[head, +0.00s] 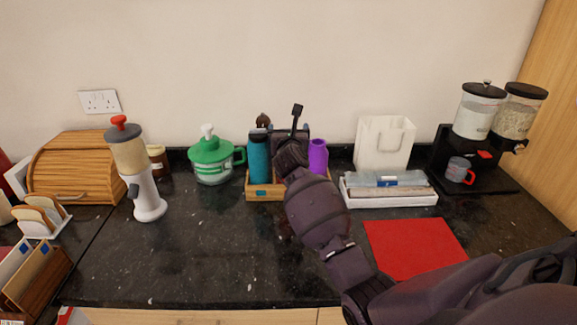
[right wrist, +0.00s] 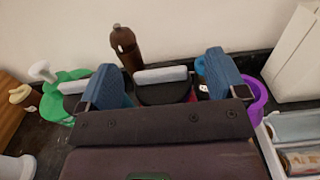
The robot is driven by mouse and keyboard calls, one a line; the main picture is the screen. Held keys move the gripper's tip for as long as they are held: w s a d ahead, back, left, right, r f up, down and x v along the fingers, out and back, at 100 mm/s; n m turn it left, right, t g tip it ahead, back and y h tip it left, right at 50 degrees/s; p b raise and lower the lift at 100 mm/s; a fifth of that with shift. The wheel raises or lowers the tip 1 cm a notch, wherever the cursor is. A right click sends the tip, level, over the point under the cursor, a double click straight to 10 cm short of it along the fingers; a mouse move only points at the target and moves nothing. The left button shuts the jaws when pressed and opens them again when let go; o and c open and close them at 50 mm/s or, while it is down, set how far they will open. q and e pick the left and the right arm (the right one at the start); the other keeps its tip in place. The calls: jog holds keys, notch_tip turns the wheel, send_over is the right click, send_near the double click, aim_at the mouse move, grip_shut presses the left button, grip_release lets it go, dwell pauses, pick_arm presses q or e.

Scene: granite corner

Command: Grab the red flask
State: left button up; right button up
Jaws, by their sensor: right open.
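My right gripper (head: 291,146) is over the wooden crate (head: 262,194) in the head view and hides the crate's middle. In the right wrist view my right gripper (right wrist: 163,70) is open, with its two blue-padded fingers apart. Between them is a black lid with a grey bar (right wrist: 160,75). A small bit of red (right wrist: 191,96) shows under this lid, probably the red flask; most of its body is hidden. The fingers do not visibly grip it. In the head view the red flask is hidden behind my arm. My left gripper is not in view.
A teal flask (head: 258,158) and a purple flask (head: 318,156) stand at the crate's left and right. A brown bottle (right wrist: 126,48) stands behind. A green-lidded pot (head: 211,160) is left, a white tray (head: 392,199) right. The front counter is mostly clear.

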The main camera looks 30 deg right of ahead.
jog(key=shift+w+d, duration=0.25)
jog(key=shift+w, duration=0.1)
jog(key=c, duration=1.6)
